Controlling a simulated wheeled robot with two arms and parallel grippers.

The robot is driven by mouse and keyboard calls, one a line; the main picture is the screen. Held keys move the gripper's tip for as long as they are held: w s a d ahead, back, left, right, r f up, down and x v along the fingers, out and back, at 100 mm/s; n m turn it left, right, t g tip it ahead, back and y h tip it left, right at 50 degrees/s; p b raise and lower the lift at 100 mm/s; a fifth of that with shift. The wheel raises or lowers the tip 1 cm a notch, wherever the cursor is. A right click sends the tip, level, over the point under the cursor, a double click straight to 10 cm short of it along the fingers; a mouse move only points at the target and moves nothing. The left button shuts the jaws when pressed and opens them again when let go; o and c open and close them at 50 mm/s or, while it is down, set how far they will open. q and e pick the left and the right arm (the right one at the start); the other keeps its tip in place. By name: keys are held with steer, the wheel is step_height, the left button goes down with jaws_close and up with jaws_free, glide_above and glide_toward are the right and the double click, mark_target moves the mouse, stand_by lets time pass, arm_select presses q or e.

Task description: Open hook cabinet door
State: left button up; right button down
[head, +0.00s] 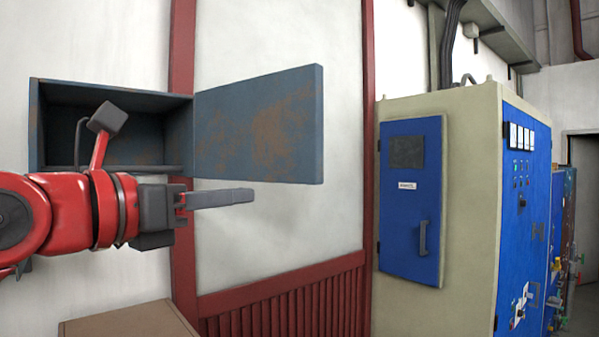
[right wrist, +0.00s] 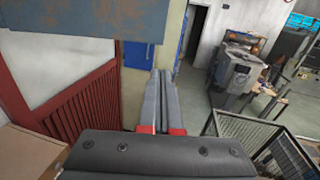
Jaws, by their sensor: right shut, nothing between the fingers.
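The hook cabinet (head: 62,83) is a blue-grey, rust-stained box on the white wall at the left of the head view. Its door (head: 258,125) is swung out to the right, and the dark inside shows. My arm hides part of the opening, and I cannot make out hooks. My right gripper (head: 252,194) is shut and empty, pointing right just below the door's lower edge. In the right wrist view, its fingers (right wrist: 166,76) are together, and the door (right wrist: 95,14) fills the top left, apart from them. My left gripper is not in view.
A beige electrical cabinet (head: 470,200) with blue doors stands to the right. A brown box top (head: 130,322) is below my arm. In the right wrist view, a dark mesh cart (right wrist: 262,135) stands at the lower right, with a machine (right wrist: 237,72) beyond. Some floor is clear.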

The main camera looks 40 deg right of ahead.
step_height(320, 180, up, 2)
glide_toward(311, 175)
steer(key=shift+t, duration=0.3)
steer(key=p+x, duration=0.4)
steer(key=x, duration=0.1)
steer(key=shift+d+r, duration=0.15)
steer(key=shift+d, duration=0.25)
steer(key=shift+w+d+f+p, duration=0.2)
steer(key=shift+d+p, duration=0.25)
steer(key=shift+d, duration=0.15)
